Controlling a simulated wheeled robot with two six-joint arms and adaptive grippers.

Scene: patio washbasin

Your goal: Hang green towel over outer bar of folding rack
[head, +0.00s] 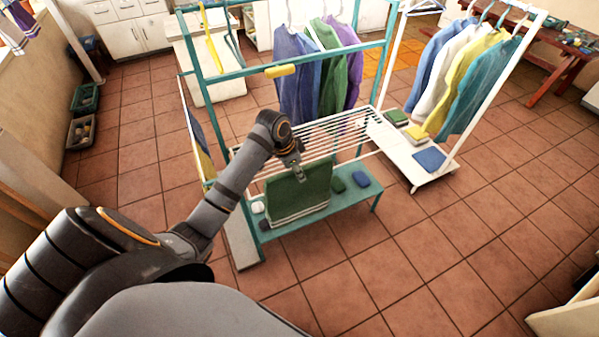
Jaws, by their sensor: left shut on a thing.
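The green towel (300,197), with pale stripes near its lower edge, hangs down at the near edge of the white folding rack (330,143). The rack's parallel bars stretch out level from the teal frame. My left gripper (297,174) comes from above and is shut on the towel near its top edge. The towel's top lies close to the outer bar; I cannot tell whether any of it is folded over that bar, and its back side is hidden. My right gripper is not in view.
A teal clothes frame (195,48) with a low shelf (345,198) stands around the rack; small folded cloths (360,179) lie on the shelf. Hanging shirts (300,75) are behind it. A white garment rack (470,115) stands at right. The tiled floor in front is clear.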

